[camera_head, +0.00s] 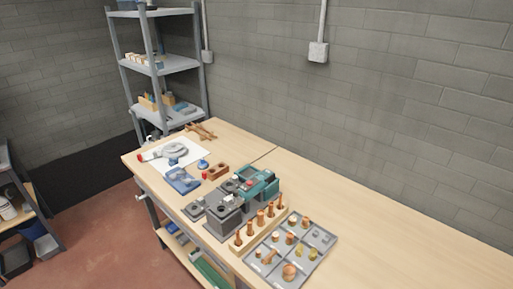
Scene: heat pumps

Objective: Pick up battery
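I cannot make out a battery with certainty; the things on the bench are small in this view. A teal and grey device (261,187) and grey box-shaped units (226,213) stand mid-bench. A blue tray-like piece (182,181) lies to their left, with a small red item (204,175) and a small blue round item (203,164) near it. Neither of my grippers is in view.
The wooden workbench (380,230) is clear on its right side. A grey tray (318,262) of copper fittings and a wooden rack (243,246) of copper pieces sit at the front edge. A grey shelf unit (168,67) stands behind the bench's far end.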

